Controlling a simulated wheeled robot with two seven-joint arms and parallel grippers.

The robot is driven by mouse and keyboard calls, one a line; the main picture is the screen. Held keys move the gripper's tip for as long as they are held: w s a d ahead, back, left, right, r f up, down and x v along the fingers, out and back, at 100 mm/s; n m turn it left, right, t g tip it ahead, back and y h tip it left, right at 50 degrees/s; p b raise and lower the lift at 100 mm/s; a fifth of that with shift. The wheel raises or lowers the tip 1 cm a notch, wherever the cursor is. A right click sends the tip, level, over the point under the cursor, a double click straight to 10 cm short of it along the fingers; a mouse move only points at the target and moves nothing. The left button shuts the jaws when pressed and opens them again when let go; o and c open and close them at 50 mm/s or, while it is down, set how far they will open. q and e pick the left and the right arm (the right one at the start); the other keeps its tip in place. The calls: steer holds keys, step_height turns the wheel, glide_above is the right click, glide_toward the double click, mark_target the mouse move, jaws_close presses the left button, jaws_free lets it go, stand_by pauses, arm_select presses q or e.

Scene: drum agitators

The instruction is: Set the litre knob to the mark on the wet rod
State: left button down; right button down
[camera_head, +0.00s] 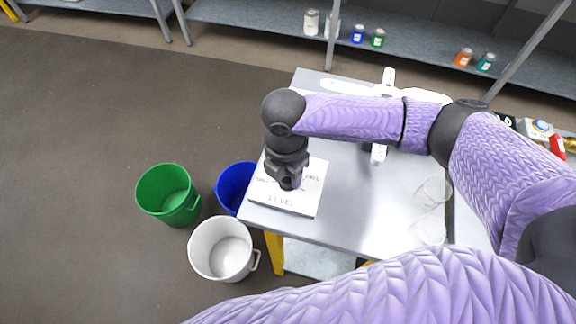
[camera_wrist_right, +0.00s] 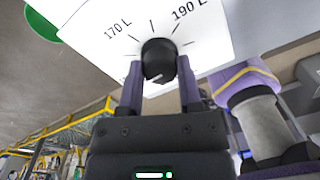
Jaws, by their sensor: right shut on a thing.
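A white panel (camera_head: 307,198) lettered LEVEL lies on the near left corner of the grey table. My right gripper (camera_head: 289,183) reaches down onto it and hides its knob in the head view. In the right wrist view, the black knob (camera_wrist_right: 158,60) sits between the two fingers of the right gripper (camera_wrist_right: 159,82), which are shut on it. The dial around it shows tick marks and the labels 170 L and 190 L. A pale line shows on the knob's lower edge. I cannot make out the wet rod for certain. My left gripper is out of view.
Green (camera_head: 168,193), blue (camera_head: 233,186) and white (camera_head: 222,249) buckets stand on the floor left of the table (camera_head: 345,222). Clear cups (camera_head: 433,193) are on its right side. A white elongated thing (camera_head: 345,87) lies at the back. Small cans line the rear shelf (camera_head: 420,42).

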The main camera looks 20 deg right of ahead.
steer(key=m+p, duration=0.8)
steer(key=p, duration=0.1)
steer(key=shift+r, duration=0.2)
steer(key=m+p, duration=0.1)
steer(key=m, duration=0.1)
steer(key=shift+m+p, duration=0.3)
steer(key=shift+p, duration=0.05)
steer(key=shift+f+m+p, duration=0.15)
steer(key=shift+m+p, duration=0.75)
steer(key=shift+m, duration=1)
steer(key=shift+c, duration=1.4)
jaws_free()
step_height(320, 180, up, 10)
steer(key=p, duration=0.3)
steer(key=shift+w+d+p, duration=0.15)
steer(key=shift+p, duration=0.25)
